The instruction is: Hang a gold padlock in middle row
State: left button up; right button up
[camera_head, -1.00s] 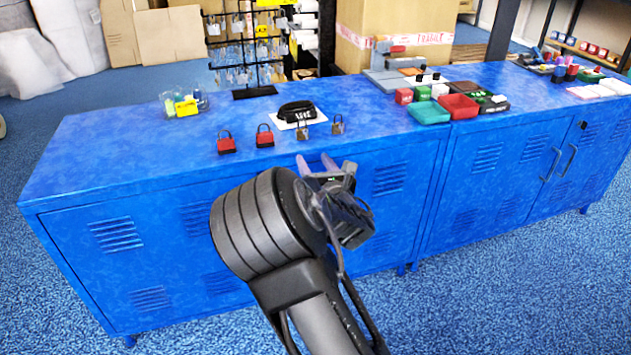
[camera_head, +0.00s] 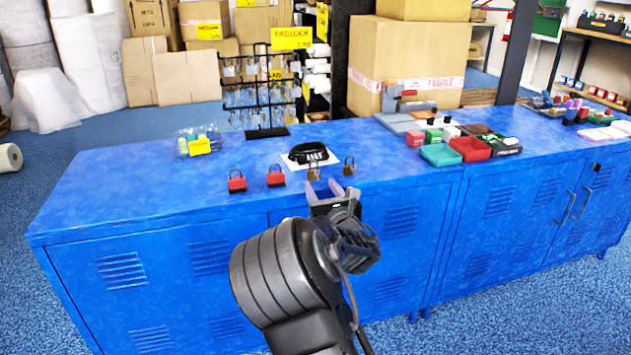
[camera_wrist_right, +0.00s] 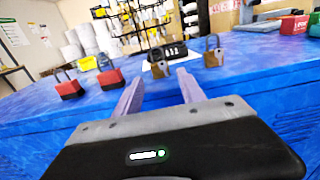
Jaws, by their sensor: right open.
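Two gold padlocks stand upright near the cabinet's front edge: the left one (camera_head: 313,172) and the right one (camera_head: 349,166). In the right wrist view the left gold padlock (camera_wrist_right: 159,68) shows just beyond and between my fingertips, and the other (camera_wrist_right: 213,54) to their right. Two red padlocks (camera_head: 237,182) (camera_head: 276,177) stand to their left. My right gripper (camera_head: 323,187) is open and empty, close in front of the left gold padlock, apart from it as far as I can tell. A black rack (camera_head: 262,90) with several rows of hooks and hanging padlocks stands behind. My left gripper is not visible.
A black combination-lock item (camera_head: 308,152) on a white card sits behind the gold padlocks. A clear tray with a yellow tag (camera_head: 200,146) is at left. Red (camera_head: 470,148) and green trays (camera_head: 440,155) are at right.

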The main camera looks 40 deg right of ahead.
aim_at(314, 174)
jog(key=shift+b+x, duration=0.8)
jog(key=shift+x, duration=2.2)
grip_shut()
jog(key=shift+r, duration=0.2)
jog(key=shift+s+r+p, duration=0.2)
jog(key=shift+r+p, duration=0.4)
jog(key=shift+r, duration=0.2)
